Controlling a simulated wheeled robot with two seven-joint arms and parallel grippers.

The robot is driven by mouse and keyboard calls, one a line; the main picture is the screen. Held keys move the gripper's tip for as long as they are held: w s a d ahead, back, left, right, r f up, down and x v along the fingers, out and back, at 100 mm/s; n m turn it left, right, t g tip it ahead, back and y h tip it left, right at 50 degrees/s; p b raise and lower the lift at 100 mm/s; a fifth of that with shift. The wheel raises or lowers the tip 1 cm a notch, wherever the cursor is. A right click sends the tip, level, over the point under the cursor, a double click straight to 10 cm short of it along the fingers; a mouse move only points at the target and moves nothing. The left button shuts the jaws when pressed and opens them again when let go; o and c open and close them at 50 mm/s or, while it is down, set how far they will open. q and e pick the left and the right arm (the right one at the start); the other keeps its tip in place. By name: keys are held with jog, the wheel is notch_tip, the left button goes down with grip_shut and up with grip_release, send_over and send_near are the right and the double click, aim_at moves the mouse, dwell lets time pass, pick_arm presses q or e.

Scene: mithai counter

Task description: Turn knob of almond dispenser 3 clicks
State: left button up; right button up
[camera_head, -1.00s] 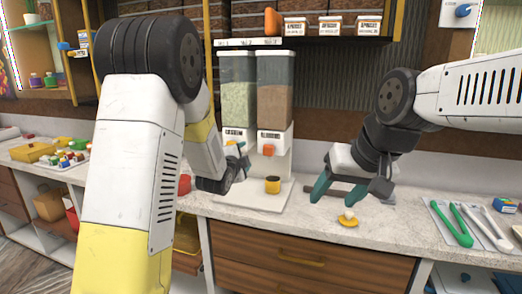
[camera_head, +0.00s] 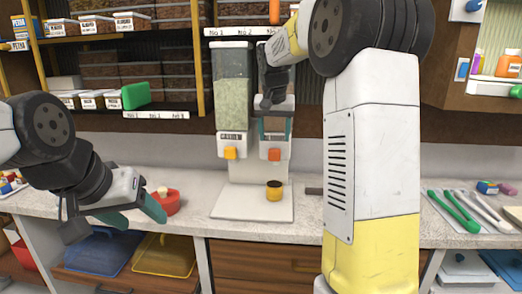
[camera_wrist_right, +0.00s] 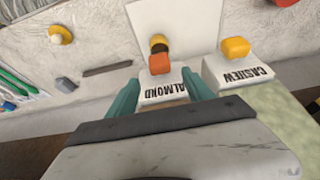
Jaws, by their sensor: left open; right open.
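The almond dispenser's orange knob (camera_head: 274,154) sits on the front of the right-hand dispenser in the head view. In the right wrist view, its knob (camera_wrist_right: 160,64) is beside the upside-down ALMOND label (camera_wrist_right: 163,86). My right gripper (camera_head: 275,133) is open just above the knob in the head view, its fingers on either side of the label in the wrist view (camera_wrist_right: 161,80). No grip on the knob shows. My left gripper (camera_head: 138,215) is open and empty at the left.
The cashew dispenser (camera_head: 234,95) with its yellow-orange knob (camera_head: 230,153) stands close on the left. A red round container (camera_head: 172,204) is near my left gripper. Green tongs (camera_head: 452,212) lie at the right.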

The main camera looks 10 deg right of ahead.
aim_at(278, 149)
jog(key=x, duration=0.7)
jog(key=shift+w+f, duration=0.2)
jog(key=shift+f, duration=0.15)
jog(key=shift+c, duration=0.4)
grip_shut()
jog(key=shift+d, duration=0.1)
jog(key=y, duration=0.1)
jog(key=t+y, duration=0.1)
jog(key=y, duration=0.1)
jog(key=shift+s+d+m, duration=0.1)
jog(key=shift+d+m, duration=0.3)
jog(key=y, duration=0.1)
jog(key=t+y, duration=0.1)
jog(key=m+y, duration=0.1)
jog(key=y, duration=0.1)
jog(key=shift+d+f+t, duration=0.25)
jog(key=shift+t, duration=0.15)
jog(key=y, duration=0.1)
jog(key=t+y, duration=0.1)
jog(key=m+y, duration=0.1)
jog(key=y, duration=0.1)
jog(key=shift+s+d+f+t, duration=0.1)
jog(key=shift+d+f+t, duration=0.05)
jog(key=shift+f+t, duration=0.15)
jog(key=y, duration=0.1)
jog(key=m+t+y, duration=0.1)
jog(key=t+y, duration=0.1)
jog(key=shift+f+m+y, duration=0.25)
jog(key=shift+m+y, duration=0.05)
jog(key=shift+y, duration=0.1)
